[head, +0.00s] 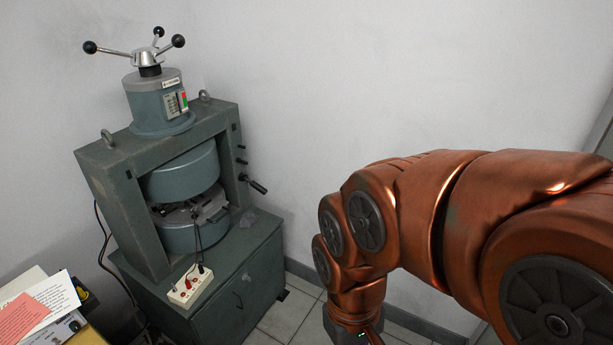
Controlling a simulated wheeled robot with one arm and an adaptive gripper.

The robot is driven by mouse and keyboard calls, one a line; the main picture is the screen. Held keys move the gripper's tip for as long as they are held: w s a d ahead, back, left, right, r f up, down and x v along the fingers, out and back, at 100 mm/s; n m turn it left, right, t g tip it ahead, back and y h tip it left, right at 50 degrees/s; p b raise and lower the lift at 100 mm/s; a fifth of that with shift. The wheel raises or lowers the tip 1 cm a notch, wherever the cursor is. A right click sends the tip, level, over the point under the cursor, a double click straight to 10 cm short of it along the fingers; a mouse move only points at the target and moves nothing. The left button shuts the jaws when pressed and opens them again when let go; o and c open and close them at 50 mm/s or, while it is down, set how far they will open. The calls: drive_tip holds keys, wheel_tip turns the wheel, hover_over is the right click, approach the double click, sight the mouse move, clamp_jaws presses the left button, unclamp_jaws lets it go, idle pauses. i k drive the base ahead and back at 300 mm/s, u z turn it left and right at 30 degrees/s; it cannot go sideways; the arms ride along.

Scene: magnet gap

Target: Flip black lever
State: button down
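A black lever (256,186) sticks out from the right side of the grey-green magnet frame (228,146), pointing right and slightly down.
A three-armed handle (147,57) with black balls tops the machine. A white terminal box (190,287) with leads sits on the green cabinet (235,305). Papers (40,305) lie at lower left. The wall is close behind; tiled floor (290,318) shows between cabinet and arm.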

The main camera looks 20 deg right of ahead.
sight(253, 183)
drive_tip(key=z, duration=0.55)
drive_tip(key=i, duration=0.6)
drive_tip(key=u, duration=1.75)
